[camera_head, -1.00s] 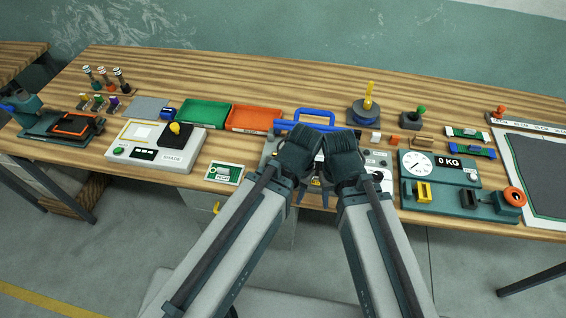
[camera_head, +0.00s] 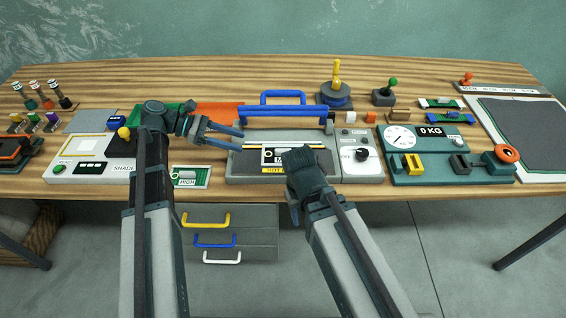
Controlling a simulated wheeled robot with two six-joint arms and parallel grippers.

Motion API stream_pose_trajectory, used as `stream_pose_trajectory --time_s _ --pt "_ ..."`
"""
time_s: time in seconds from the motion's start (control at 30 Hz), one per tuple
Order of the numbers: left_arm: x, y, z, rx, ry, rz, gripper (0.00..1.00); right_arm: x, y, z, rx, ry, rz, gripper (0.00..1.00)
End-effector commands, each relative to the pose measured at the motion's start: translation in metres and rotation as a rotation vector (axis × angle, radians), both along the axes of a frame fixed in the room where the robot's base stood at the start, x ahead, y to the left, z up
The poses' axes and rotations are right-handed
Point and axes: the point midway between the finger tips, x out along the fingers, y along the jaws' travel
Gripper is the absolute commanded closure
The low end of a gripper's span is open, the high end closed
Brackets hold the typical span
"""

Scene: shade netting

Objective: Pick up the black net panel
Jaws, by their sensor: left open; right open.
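A dark grey sheet (camera_head: 528,130) lies flat on a pale, green-edged board at the far right of the table; it may be the black net panel, but I cannot tell its weave. A smaller grey panel (camera_head: 91,121) lies at the left. My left gripper (camera_head: 238,139) is open and empty, its fingers pointing right over the front left of the blue-handled press. My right gripper (camera_head: 298,158) is above the front of the press, seen from behind. Its fingertips are hidden, and I see nothing held. Both grippers are far from the dark sheet.
The press (camera_head: 340,172) with its blue handle stands mid-table. Green (camera_head: 152,112) and orange (camera_head: 218,112) trays are partly behind my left gripper. A scale (camera_head: 425,140) stands between press and dark sheet. Drawers (camera_head: 235,232) hang below the front edge.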

Motion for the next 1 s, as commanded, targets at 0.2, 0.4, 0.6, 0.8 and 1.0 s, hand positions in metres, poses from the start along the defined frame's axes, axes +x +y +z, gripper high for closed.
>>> stream_pose_trajectory --time_s 0.2,0.4,0.6,0.8,1.0 --pt "0.002 0.000 0.001 -0.022 0.020 0.016 0.45 0.000 0.000 -0.004 0.000 0.000 0.000 0.50" --pt "0.001 -0.032 -0.015 -0.020 0.017 0.012 0.45 0.000 0.000 -0.020 0.000 0.000 0.000 0.50" --pt "0.001 -0.063 -0.027 -0.020 0.018 0.013 0.45 0.000 0.000 -0.031 0.000 0.000 0.000 0.50" --pt "0.002 -0.076 -0.030 -0.020 0.017 0.014 0.45 0.000 0.000 -0.035 0.000 0.000 0.000 0.50" --pt "0.003 -0.078 -0.031 -0.020 0.017 0.014 0.45 0.000 0.000 -0.035 0.000 0.000 0.000 0.50"
